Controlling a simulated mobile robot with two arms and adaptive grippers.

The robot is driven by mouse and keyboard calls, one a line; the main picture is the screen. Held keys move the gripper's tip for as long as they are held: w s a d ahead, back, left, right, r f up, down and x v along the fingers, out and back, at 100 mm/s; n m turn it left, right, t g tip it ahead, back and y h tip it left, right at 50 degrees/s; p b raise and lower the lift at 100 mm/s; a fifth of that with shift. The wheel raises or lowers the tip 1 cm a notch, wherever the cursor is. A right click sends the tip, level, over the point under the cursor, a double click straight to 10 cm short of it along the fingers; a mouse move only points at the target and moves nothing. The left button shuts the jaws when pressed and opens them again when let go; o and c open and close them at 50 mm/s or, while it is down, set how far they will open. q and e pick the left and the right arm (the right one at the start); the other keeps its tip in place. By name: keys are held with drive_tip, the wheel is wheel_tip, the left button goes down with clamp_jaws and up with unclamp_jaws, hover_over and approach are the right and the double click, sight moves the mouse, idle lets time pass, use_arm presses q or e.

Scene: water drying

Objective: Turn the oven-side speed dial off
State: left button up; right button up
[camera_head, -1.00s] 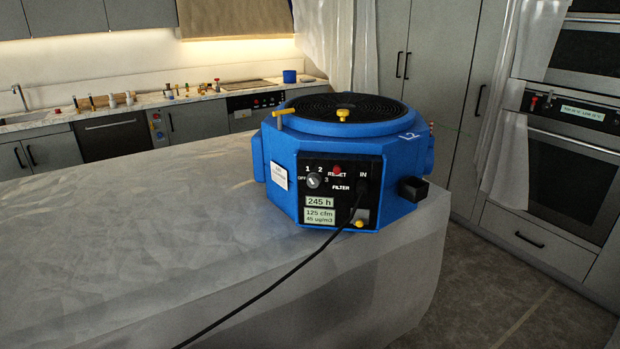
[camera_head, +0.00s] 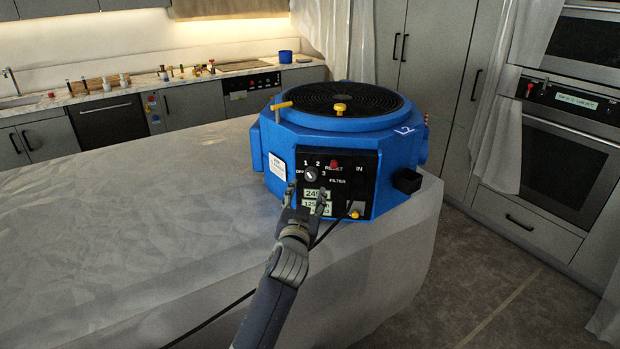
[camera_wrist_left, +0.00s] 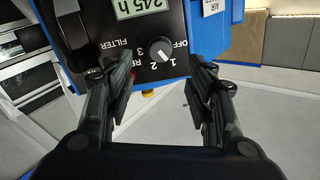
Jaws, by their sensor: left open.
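The speed dial (camera_head: 311,174) is a small grey round knob on the black control panel of a blue air machine, with OFF, 1, 2 and 3 printed around it. My left gripper (camera_head: 305,197) is open and empty, just in front of the panel and slightly below the dial in the head view. In the left wrist view the dial (camera_wrist_left: 153,50) appears upside down, beyond and between the two open fingers (camera_wrist_left: 160,80). No finger visibly grips it. My right gripper is not in view.
The blue machine (camera_head: 400,150) stands on a sheet-covered counter (camera_head: 150,220). A red reset button (camera_head: 334,164) sits right of the dial. A black cord (camera_head: 333,229) hangs from the panel behind my left gripper. The counter's left part is clear.

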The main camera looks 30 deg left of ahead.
sight(311, 177)
use_arm(q)
drive_tip(key=p+x, duration=0.1)
drive_tip(key=x, duration=0.7)
drive_tip(key=shift+a, duration=0.1)
drive_tip(key=c, duration=1.1)
